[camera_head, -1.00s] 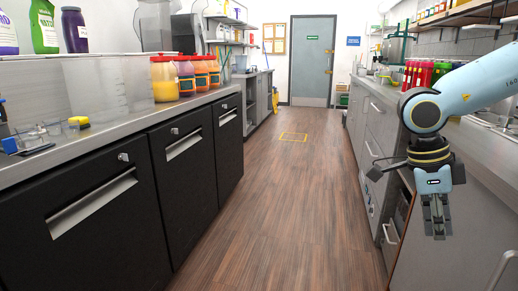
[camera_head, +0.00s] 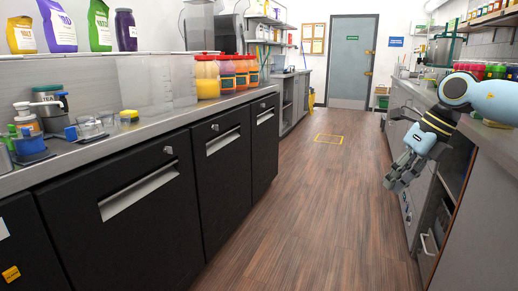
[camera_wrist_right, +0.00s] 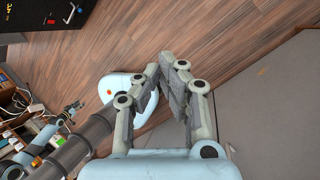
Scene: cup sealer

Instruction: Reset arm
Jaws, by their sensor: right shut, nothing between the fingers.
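My right arm comes in from the right in the head view, over the aisle beside the right-hand counter. My right gripper (camera_head: 396,180) points down and to the left, its fingers together and empty. In the right wrist view the fingers of the right gripper (camera_wrist_right: 167,68) meet at the tips over the wood floor, with nothing between them.
A black cabinet run with a steel counter (camera_head: 150,140) lines the left; bottles, jars (camera_head: 208,80) and small containers stand on it. Grey cabinets stand on the right, close to my right arm. The wood floor (camera_head: 310,200) between is clear up to a grey door (camera_head: 352,62).

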